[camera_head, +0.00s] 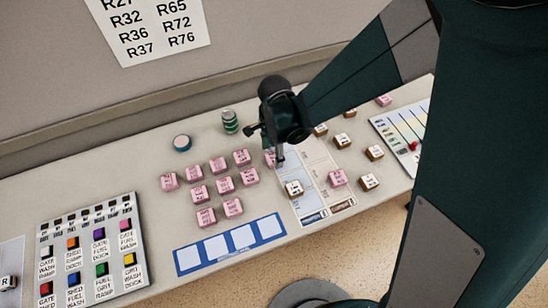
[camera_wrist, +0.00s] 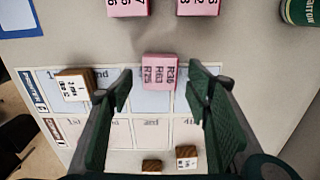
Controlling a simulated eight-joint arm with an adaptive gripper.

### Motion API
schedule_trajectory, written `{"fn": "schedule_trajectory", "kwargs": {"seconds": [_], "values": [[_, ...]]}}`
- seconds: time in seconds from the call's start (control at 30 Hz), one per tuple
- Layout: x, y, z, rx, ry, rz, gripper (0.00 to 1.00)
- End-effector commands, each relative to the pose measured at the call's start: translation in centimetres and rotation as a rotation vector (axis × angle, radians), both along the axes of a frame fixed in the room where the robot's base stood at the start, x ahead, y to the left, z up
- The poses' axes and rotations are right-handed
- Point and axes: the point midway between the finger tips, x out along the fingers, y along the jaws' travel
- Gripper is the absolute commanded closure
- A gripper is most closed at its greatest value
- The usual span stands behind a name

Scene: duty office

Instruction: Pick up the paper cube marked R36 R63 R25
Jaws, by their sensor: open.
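A pink paper cube (camera_wrist: 158,73) with red lettering that looks like R36, R63 and R25 sits on the printed sheet (camera_wrist: 122,133), in its blue row. In the wrist view it lies between my gripper's (camera_wrist: 158,86) two green fingers, towards their tips, with a gap on each side. In the head view my gripper (camera_head: 266,146) is above the sheet and partly hides a pink cube (camera_head: 270,158). The fingers are open and hold nothing. I cannot tell how high they are above the cube.
A brown-sided cube (camera_wrist: 73,86) sits just left of the left finger. Several pink cubes (camera_head: 225,185) stand left of the sheet (camera_head: 319,166). A green can (camera_head: 230,122) and a teal-topped roll (camera_head: 182,143) stand behind them. A button panel (camera_head: 90,250) is at left.

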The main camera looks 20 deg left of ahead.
Motion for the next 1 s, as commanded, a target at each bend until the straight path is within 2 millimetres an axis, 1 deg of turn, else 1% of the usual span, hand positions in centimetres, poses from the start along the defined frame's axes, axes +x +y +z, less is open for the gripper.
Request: {"fn": "schedule_trajectory", "kwargs": {"seconds": [0.03, 0.1, 0.3, 0.87, 0.9, 1.0], "values": [[0.1, 0.0, -0.7, 0.000, 0.000, 0.000, 0.51], [0.0, 0.0, -1.3, 0.000, 0.000, 0.000, 0.51], [0.0, 0.0, -2.4, 0.000, 0.000, 0.000, 0.51], [0.0, 0.0, -2.4, 0.000, 0.000, 0.000, 0.51], [0.0, 0.0, -2.4, 0.000, 0.000, 0.000, 0.53], [0.0, 0.0, -2.4, 0.000, 0.000, 0.000, 0.66]]}}
